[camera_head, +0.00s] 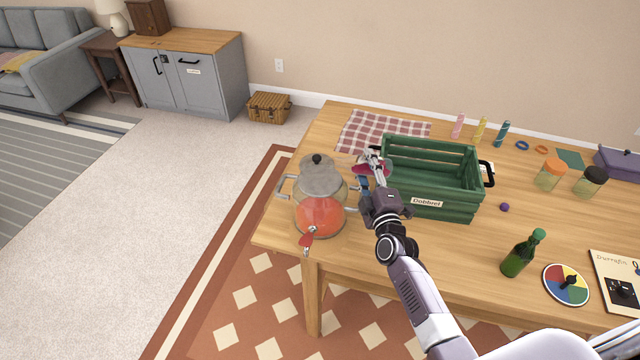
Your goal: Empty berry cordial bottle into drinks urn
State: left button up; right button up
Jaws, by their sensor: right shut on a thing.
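The drinks urn (335,188) is a clear rounded vessel with a grey lid, a black knob, side handles and a red-handled tap at the front. It stands at the left end of the wooden table with orange-red liquid in its lower part. My right gripper (370,165) is just right of the urn's top, shut on a small dark pink-red thing (360,171), which looks like the berry cordial bottle. The thing seems to lie tilted towards the urn. The fingers hide much of it, and I cannot tell whether it touches the urn. My left gripper is out of view.
A green crate (427,208) stands close right of my right gripper. A green bottle (518,258), a colour wheel (553,288), two jars and several small bottles are further right on the table (450,255). A checked cloth (405,128) lies behind.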

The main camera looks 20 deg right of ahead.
jog(key=shift+w+a+r+n+p, duration=0.1)
jog(key=shift+a+r+n+p, duration=0.25)
jog(key=shift+p, duration=0.45)
jog(key=shift+a+n, duration=0.1)
jog(key=shift+n, duration=0.15)
jog(key=shift+a+f+n, duration=0.15)
jog(key=shift+a+n, duration=0.05)
jog(key=shift+n, duration=0.1)
jog(key=shift+r+n+p, duration=0.3)
jog(key=shift+n+p, duration=0.2)
jog(key=shift+p, duration=0.3)
jog(key=shift+r+n+p, duration=0.3)
jog(key=shift+n+p, duration=0.1)
jog(key=shift+p, duration=0.1)
jog(key=shift+a+f+n+p, duration=0.15)
jog(key=shift+n+p, duration=0.15)
jog(key=shift+n, duration=0.6)
jog(key=shift+a+r+n+p, duration=0.1)
jog(key=shift+r+n+p, duration=0.3)
